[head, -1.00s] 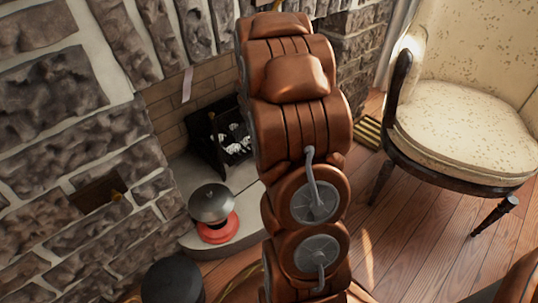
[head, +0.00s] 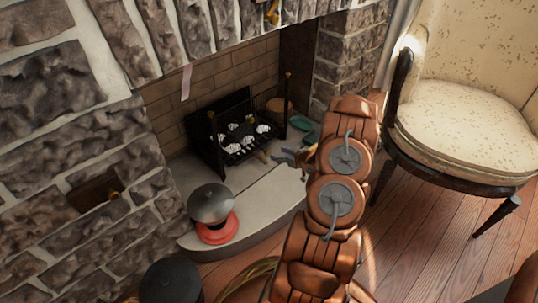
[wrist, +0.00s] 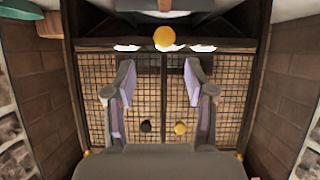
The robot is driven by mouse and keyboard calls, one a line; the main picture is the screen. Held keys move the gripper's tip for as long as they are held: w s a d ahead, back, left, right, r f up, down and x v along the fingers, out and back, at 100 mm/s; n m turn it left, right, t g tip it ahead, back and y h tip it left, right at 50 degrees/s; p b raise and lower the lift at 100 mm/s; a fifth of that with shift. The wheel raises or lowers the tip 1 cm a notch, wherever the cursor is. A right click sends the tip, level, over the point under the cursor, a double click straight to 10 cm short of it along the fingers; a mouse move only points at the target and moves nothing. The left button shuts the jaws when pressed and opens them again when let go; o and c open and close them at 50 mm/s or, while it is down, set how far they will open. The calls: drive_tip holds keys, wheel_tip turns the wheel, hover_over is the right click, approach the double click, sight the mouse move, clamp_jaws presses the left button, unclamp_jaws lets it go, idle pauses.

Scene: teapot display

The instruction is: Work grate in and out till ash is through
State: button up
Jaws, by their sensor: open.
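The black fire grate (head: 222,150) stands on the hearth in the fireplace in the head view, with white lumps (head: 262,129) on it. My gripper (wrist: 158,84) is open, its two grey fingers with lilac pads set apart and nothing seen between them. In the head view, it shows small at the end of my arm, just right of the grate's front. In the wrist view, a dark framed mesh (wrist: 88,72) lies behind the fingers. A yellow round knob (wrist: 165,38) shows beyond the fingertips. Whether any knob belongs to the grate is unclear.
A grey-domed object with a red base (head: 213,213) stands on the hearth slab's left end. A teal object (head: 302,123) lies right of the grate. A cream armchair (head: 466,98) stands at right. Brick walls (wrist: 287,85) flank the mesh. Wooden floor is open before the chair.

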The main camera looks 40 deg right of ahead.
sight(268, 153)
drive_tip(key=shift+t, duration=0.5)
drive_tip(key=w+f+b, duration=0.1)
drive_tip(key=w+f, duration=0.1)
drive_tip(key=w, duration=0.1)
drive_tip(key=w+f+b, duration=0.1)
drive_tip(key=w, duration=0.1)
drive_tip(key=shift+a+f+b, duration=0.15)
drive_tip(key=shift+f+b, duration=0.2)
drive_tip(key=shift+f, duration=0.05)
drive_tip(key=shift+w+f, duration=0.1)
drive_tip(key=shift+w, duration=0.55)
drive_tip(key=shift+c, duration=0.2)
clamp_jaws()
